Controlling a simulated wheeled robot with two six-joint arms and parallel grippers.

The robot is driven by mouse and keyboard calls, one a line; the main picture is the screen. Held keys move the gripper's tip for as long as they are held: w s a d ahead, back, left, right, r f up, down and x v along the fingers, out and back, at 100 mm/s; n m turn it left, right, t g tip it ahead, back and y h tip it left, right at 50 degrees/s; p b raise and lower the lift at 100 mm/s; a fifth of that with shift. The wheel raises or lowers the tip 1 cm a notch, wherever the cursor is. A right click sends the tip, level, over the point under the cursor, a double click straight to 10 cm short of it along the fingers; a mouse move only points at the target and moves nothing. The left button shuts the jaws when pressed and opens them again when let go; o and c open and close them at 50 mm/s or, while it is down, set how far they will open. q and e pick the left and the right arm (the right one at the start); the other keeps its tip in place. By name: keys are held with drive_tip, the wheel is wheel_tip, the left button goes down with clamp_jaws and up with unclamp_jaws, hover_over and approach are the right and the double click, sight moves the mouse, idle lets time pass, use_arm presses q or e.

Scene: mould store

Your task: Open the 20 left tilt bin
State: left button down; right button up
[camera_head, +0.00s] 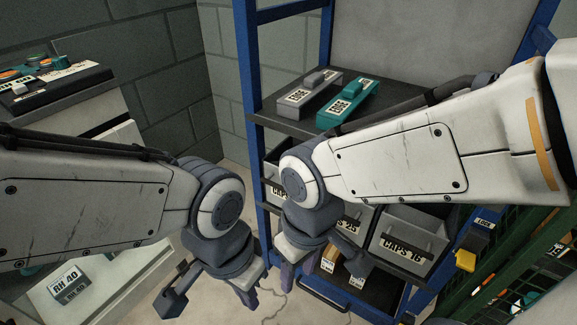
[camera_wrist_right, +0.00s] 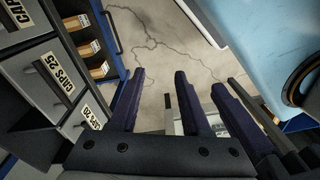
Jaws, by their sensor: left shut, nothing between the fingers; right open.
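A grey bin with a CAPS label (camera_head: 278,192) is at the left end of the bin row, partly hidden behind my right arm in the head view. In the right wrist view the nearest bin, CAPS 20 (camera_wrist_right: 92,120), is at lower left. My right gripper (camera_head: 315,266) is in front of the bin row, and its two dark fingers (camera_wrist_right: 160,75) are apart with nothing between them. My left gripper (camera_head: 245,290) is shut and empty, lower and to the left of the right one, clear of the bins. Another dark bar to the right in the wrist view cannot be identified.
CAPS 25 (camera_head: 350,222) and CAPS 16 (camera_head: 405,250) bins continue the row rightward. A blue rack post (camera_head: 252,120) stands at its left. A shelf above holds grey and teal EDGE (camera_head: 345,105) pieces. A green mesh (camera_head: 500,280) is at right, a pale cabinet (camera_head: 95,285) at left.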

drive_tip(key=w+a+r+n+h+p, duration=0.1)
drive_tip(key=w+a+r+p, duration=0.1)
drive_tip(key=w+r+p, duration=0.4)
drive_tip(key=w+a+r+p, duration=0.2)
drive_tip(key=w+p, duration=0.2)
drive_tip(key=w, duration=0.3)
drive_tip(key=n+t+h+p, duration=0.1)
drive_tip(key=n+t+p, duration=0.1)
drive_tip(key=p, duration=0.8)
hover_over(274, 185)
drive_tip(key=s+a, duration=0.1)
drive_tip(key=s, duration=0.1)
drive_tip(key=s+x, duration=0.1)
drive_tip(key=x, duration=0.7)
drive_tip(key=b+x, duration=0.1)
drive_tip(key=x, duration=0.5)
drive_tip(key=shift+w+a+f, duration=0.1)
drive_tip(key=shift+a+f, duration=0.05)
drive_tip(key=shift+a, duration=0.1)
clamp_jaws()
